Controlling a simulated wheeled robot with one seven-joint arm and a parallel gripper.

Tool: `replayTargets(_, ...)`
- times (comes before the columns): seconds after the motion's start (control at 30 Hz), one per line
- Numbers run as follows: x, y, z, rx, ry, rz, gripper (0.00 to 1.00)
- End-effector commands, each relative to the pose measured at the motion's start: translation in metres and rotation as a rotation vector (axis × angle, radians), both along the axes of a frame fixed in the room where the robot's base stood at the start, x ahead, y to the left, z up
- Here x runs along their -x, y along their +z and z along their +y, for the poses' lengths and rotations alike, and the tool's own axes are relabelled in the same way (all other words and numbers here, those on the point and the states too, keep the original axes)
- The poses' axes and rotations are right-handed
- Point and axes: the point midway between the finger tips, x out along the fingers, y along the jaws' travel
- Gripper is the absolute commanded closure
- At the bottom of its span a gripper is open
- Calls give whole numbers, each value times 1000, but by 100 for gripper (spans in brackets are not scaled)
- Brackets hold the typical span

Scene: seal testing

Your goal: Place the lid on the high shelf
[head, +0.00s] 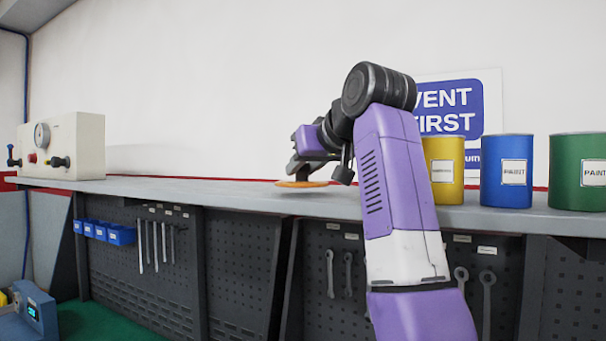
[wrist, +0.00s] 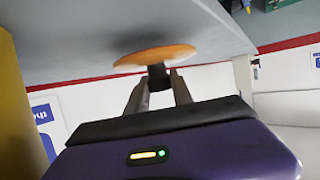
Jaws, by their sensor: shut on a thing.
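The lid (head: 301,184) is a flat orange disc over the grey top surface (head: 225,190), left of the paint cans. It also shows in the wrist view (wrist: 155,55), with a dark knob at its centre. My gripper (head: 303,174) is shut on the lid's knob; in the wrist view its two fingers (wrist: 157,82) stand on either side of the knob. The lid looks nearly level and very close to the grey surface, with a soft shadow beside it. I cannot tell whether it touches. No separate high shelf is clear beyond this long grey top.
A yellow can (head: 444,170), a blue can (head: 507,171) and a green can (head: 578,172) stand to the right on the top. A cream box with a gauge (head: 62,147) stands at the far left. The top between the box and the lid is clear.

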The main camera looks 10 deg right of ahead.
Motion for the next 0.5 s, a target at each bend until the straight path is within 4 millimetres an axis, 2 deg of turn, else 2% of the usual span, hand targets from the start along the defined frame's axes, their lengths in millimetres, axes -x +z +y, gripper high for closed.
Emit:
replayTargets(0.17,0,-14,0,-1,0,-4,100)
replayTargets(0.5,0,-17,0,-1,0,-4,100)
